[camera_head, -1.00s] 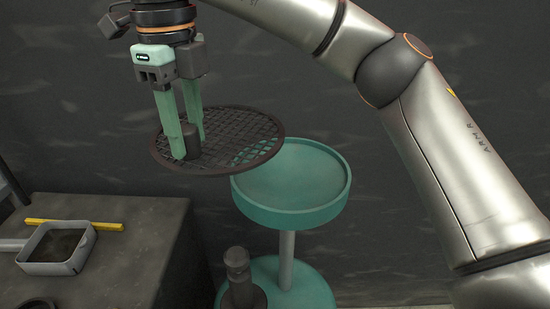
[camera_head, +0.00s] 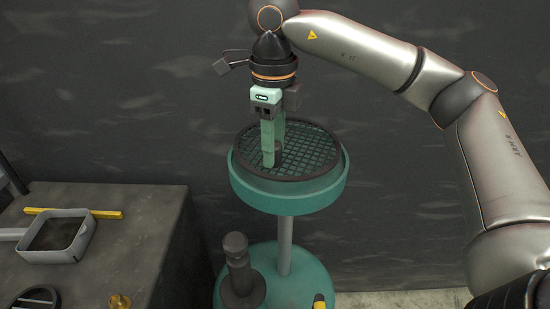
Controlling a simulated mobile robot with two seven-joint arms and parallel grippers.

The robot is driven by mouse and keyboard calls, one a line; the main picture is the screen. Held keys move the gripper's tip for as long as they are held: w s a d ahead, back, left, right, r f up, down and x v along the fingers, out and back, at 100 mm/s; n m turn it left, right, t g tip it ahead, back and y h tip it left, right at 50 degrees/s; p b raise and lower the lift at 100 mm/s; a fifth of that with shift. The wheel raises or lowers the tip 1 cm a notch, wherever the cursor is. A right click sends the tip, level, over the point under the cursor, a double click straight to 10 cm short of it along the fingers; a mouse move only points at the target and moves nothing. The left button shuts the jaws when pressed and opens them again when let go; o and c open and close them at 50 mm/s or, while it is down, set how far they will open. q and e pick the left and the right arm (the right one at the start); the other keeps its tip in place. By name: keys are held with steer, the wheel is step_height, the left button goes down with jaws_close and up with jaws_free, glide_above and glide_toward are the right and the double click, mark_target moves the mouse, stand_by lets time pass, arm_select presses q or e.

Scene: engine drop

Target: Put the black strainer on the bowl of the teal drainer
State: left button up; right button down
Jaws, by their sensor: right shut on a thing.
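The black strainer (camera_head: 311,152) is a round mesh disc with a dark rim and a small knob. It lies within the rim of the teal drainer's bowl (camera_head: 290,199), looking about level, with teal showing through its mesh. I cannot tell whether it rests fully on the bowl. My right gripper (camera_head: 274,155) points down from above and is shut on the strainer's knob, which the fingers partly hide. The drainer stands on a grey post (camera_head: 285,245) above a round teal base (camera_head: 300,280). My left gripper is not in view.
A dark bench (camera_head: 150,225) at the left holds a grey tray (camera_head: 57,240), a yellow bar (camera_head: 75,213), a brass piece (camera_head: 119,301) and a black round part (camera_head: 37,298). A dark post-like object (camera_head: 238,265) stands on the drainer's base. A dark wall lies behind.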

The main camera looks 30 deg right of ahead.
steer(key=shift+d+f, duration=0.15)
steer(key=shift+f, duration=1.45)
steer(key=shift+f, duration=0.1)
steer(key=c, duration=0.5)
jaws_free()
step_height(320, 180, up, 12)
steer(key=shift+r+p, duration=0.1)
steer(key=shift+p, duration=0.55)
